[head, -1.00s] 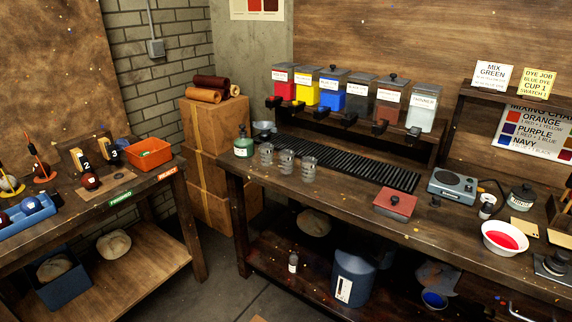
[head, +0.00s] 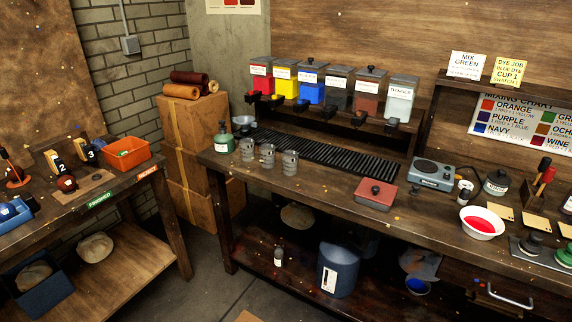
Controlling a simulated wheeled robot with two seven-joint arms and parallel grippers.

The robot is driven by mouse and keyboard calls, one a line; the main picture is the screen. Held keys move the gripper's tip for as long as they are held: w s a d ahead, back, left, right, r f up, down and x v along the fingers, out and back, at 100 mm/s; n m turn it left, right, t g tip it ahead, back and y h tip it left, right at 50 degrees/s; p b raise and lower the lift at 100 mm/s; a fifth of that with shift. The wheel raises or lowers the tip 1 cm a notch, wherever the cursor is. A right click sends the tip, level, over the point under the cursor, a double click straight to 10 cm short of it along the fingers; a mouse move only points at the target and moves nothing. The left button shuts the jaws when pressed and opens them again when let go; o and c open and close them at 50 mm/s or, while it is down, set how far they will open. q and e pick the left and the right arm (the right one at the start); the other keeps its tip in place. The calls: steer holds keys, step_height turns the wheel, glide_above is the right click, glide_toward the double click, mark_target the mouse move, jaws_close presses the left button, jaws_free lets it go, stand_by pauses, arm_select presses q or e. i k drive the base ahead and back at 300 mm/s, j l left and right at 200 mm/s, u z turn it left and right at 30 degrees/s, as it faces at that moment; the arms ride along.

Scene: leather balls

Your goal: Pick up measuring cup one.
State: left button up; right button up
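Three clear grey measuring cups stand upright in a row near the left end of the workbench's front edge: a left one (head: 247,150), a middle one (head: 267,156) and a right one (head: 289,162). Any numbers on them are too small to read, so I cannot tell which is cup one. Neither of my grippers is in the head view.
A green bottle (head: 223,138) stands just left of the cups. Behind them are a black ribbed rack (head: 325,154) and dye dispensers (head: 311,87). A red-lidded box (head: 375,194) sits to the right. Bare bench lies between cups and box. A side table (head: 125,190) stands left.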

mark_target(247, 150)
steer(key=i+j+u, duration=0.15)
steer(key=i+j, duration=0.15)
steer(key=i, duration=0.45)
steer(key=i+j+u, duration=0.2)
steer(key=i, duration=0.6)
steer(key=i+u, duration=0.15)
steer(key=i, duration=0.6)
